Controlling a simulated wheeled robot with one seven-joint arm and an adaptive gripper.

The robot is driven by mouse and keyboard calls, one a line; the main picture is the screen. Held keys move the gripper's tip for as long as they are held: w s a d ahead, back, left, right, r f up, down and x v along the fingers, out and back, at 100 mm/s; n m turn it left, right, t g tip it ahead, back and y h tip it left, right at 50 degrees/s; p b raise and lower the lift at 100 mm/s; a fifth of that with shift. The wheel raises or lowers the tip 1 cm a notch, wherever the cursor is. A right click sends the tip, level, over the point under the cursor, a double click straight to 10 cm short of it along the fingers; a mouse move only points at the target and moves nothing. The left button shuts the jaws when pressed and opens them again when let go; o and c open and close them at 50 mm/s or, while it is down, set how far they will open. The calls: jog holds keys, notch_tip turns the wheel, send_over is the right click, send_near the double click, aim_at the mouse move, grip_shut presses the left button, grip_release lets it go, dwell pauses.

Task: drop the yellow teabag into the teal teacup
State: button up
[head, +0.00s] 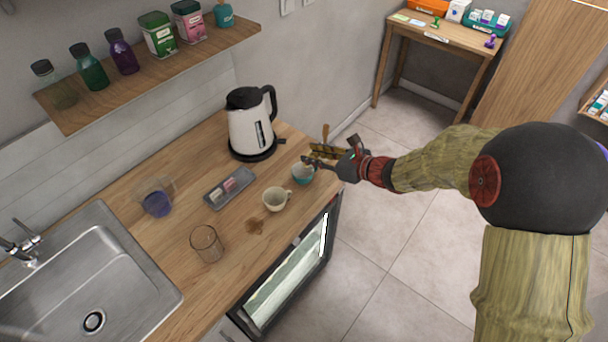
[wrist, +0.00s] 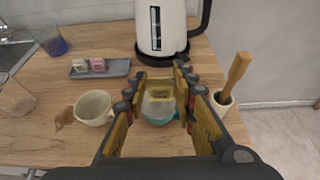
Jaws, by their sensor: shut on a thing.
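The teal teacup (head: 302,179) stands near the counter's right end, and it shows between my fingers in the wrist view (wrist: 160,119). My gripper (head: 309,158) is over the cup. In the wrist view, the yellow teabag (wrist: 160,95) shows between my fingers, in line with the cup's mouth. My gripper is shut on it. The teabag's height above the rim is hard to judge, and my fingers hide most of it in the head view.
A cream cup (head: 275,204) stands left of the teal one. A grey tray (head: 212,203) with small pink and pale pieces lies behind. A kettle (head: 250,132) and a pot with a wooden-handled tool (wrist: 236,72) stand close by. A glass (head: 207,245) is farther left.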

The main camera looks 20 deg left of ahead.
jog(key=o, duration=0.7)
jog(key=shift+o, duration=0.2)
jog(key=shift+d, duration=0.1)
jog(key=v, duration=1.2)
